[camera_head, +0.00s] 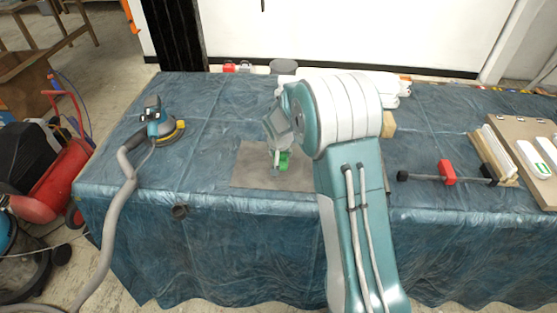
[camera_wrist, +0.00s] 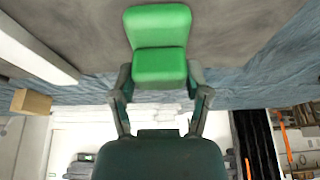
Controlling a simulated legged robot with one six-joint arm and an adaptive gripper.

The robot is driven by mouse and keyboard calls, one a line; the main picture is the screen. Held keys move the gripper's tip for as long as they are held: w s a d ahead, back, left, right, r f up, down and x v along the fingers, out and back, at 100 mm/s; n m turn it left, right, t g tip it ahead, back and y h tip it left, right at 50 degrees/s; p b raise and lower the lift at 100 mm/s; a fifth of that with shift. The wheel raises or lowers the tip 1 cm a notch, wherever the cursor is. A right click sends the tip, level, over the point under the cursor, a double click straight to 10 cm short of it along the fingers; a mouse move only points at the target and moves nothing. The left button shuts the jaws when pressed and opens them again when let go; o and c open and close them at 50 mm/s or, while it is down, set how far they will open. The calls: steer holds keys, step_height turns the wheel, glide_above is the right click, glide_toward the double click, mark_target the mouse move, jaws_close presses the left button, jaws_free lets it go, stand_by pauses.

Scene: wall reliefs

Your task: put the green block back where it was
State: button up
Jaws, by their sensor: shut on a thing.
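The green block (camera_wrist: 160,30) sits between the two fingers of my gripper (camera_wrist: 160,76) in the wrist view; the gripper is shut on it. It looks like a taller back part with a lower step in front. In the head view the green block (camera_head: 284,161) shows small beside my gripper (camera_head: 277,158), over the grey mat (camera_head: 245,172) on the covered table. I cannot tell whether the block touches the mat. My arm hides the mat's right side.
A sander (camera_head: 157,122) with a hose lies at the table's left. A tan block (camera_head: 388,124) stands behind my arm. A clamp with a red part (camera_head: 447,172) and a board (camera_head: 527,135) lie at right. The blue cover (camera_head: 225,115) behind the mat is clear.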

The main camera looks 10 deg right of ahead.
steer(key=f, duration=0.1)
steer(key=a+f, duration=0.1)
steer(key=f, duration=0.1)
steer(key=shift+f, duration=0.2)
steer(key=shift+a, duration=0.55)
steer(key=o, duration=0.9)
steer(key=shift+d, duration=0.25)
steer(key=shift+o, duration=1)
steer(key=shift+d, duration=0.45)
steer(key=shift+a+r, duration=0.15)
steer(key=shift+a, duration=0.25)
steer(key=s+d+v, duration=0.1)
steer(key=s+v, duration=0.1)
steer(key=v, duration=0.9)
steer(key=s+d+f+v, duration=0.1)
steer(key=v, duration=0.9)
steer(key=s+r+n, duration=0.1)
steer(key=s+r, duration=0.3)
steer(key=s, duration=0.9)
steer(key=s+r+n+t+y, duration=0.1)
steer(key=s+r, duration=0.3)
steer(key=s, duration=0.9)
steer(key=shift+d+r+n, duration=0.15)
steer(key=shift+r+n, duration=0.2)
steer(key=shift+n, duration=0.45)
